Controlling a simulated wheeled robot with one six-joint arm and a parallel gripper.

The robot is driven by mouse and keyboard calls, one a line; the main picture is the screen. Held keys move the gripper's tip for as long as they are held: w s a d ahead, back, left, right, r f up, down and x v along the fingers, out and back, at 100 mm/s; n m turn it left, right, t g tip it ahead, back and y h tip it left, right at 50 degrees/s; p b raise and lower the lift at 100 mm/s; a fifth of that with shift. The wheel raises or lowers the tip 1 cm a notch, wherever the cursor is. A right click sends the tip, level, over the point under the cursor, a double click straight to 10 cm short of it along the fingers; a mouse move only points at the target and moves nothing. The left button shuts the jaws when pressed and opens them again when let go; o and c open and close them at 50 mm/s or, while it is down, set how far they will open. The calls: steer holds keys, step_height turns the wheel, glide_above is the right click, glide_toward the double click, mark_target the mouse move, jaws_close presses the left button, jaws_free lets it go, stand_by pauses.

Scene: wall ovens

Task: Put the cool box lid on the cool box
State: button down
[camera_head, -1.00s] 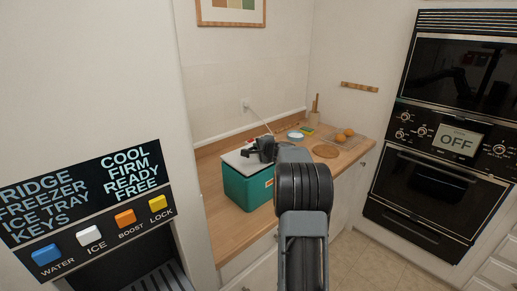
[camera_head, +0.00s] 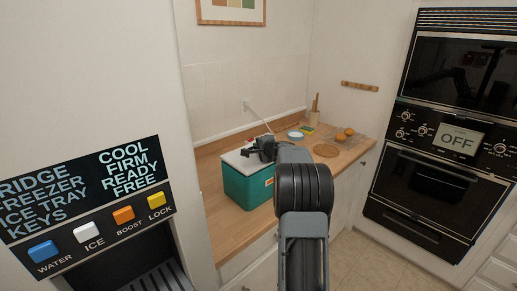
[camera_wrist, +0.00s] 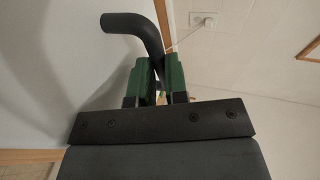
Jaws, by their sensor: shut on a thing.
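The teal cool box (camera_head: 246,188) stands on the wooden counter with an orange label on its front. The white cool box lid (camera_head: 235,160) lies flat across its top; I cannot tell whether it is fully seated, as my arm covers its right part. My gripper (camera_head: 262,150) is at the lid's right side. In the wrist view its green fingers (camera_wrist: 158,72) are shut on the black curved lid handle (camera_wrist: 135,24), with the pale lid surface (camera_wrist: 45,75) to the left.
Behind the box on the counter (camera_head: 228,223) are a blue-rimmed dish (camera_head: 295,135), a round wooden board (camera_head: 325,150) and orange round items (camera_head: 343,134). A wall oven (camera_head: 430,195) stands right, a fridge panel (camera_head: 90,205) at left. A wall socket (camera_head: 245,105) has a cord.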

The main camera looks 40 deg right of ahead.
steer(key=shift+f+b, duration=0.2)
steer(key=shift+b, duration=0.2)
stand_by(0.3)
steer(key=c, duration=1.1)
jaws_free()
steer(key=shift+o, duration=0.2)
steer(key=shift+f, duration=0.1)
steer(key=shift+s, duration=0.15)
steer(key=b+v, duration=0.3)
steer(key=v, duration=1)
steer(key=shift+s+r+b, duration=0.25)
steer(key=shift+s+b, duration=0.05)
steer(key=shift+a, duration=0.25)
